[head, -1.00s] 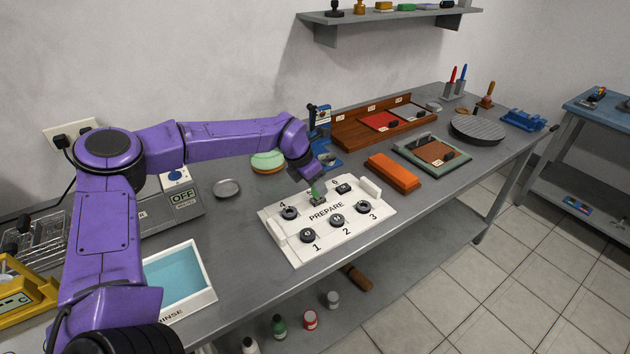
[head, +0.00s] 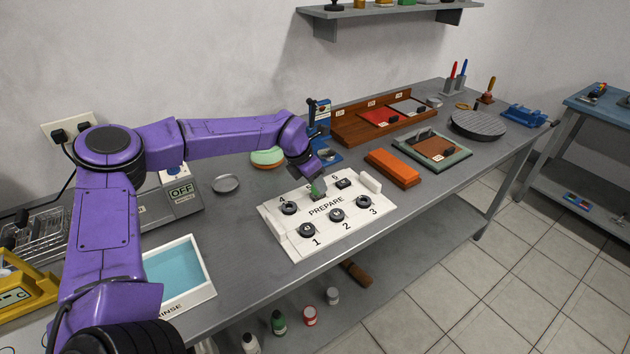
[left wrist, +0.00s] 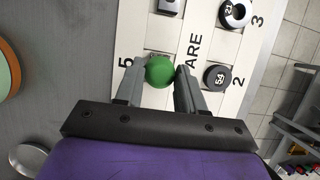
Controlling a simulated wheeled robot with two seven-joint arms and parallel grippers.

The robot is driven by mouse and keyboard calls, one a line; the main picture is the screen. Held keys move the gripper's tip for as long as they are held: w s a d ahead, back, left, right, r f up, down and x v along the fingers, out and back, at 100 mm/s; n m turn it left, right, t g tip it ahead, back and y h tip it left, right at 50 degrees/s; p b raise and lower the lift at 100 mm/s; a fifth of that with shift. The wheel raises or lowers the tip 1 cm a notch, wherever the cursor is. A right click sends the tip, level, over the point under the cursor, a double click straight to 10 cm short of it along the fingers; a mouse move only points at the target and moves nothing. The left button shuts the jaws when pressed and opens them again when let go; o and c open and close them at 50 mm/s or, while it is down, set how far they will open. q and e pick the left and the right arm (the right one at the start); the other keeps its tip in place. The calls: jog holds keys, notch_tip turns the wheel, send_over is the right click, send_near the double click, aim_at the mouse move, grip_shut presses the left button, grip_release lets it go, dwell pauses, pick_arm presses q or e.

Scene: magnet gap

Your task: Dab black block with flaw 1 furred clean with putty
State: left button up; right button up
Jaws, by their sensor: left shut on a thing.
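My left gripper (left wrist: 160,78) is shut on a green ball of putty (left wrist: 160,70), which sits between its fingertips. In the head view the putty (head: 316,187) is over slot 5 of the white PREPARE board (head: 272,226), at the board's back edge. What lies under the putty is mostly hidden, and I cannot tell whether the putty touches it. A black block (head: 343,183) sits at slot 6; it also shows at the top of the left wrist view (left wrist: 168,6). No fur or flaw can be made out on it. My right gripper is not in view.
Round black pieces stand at slots 1 (head: 306,230), 2 (head: 336,215), 3 (head: 363,202) and 4 (head: 289,208). An orange block (head: 392,168) lies right of the board. A rinse tray (head: 205,277) stands left, with clear bench between.

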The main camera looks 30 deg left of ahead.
pick_arm(q)
jog(key=shift+s+f+b, duration=0.1)
jog(key=shift+f+b, duration=0.2)
jog(key=shift+f, duration=0.2)
dwell(0.9)
notch_tip(320, 180, up, 7)
jog(key=p, duration=0.5)
jog(key=shift+r, duration=0.15)
dwell(0.4)
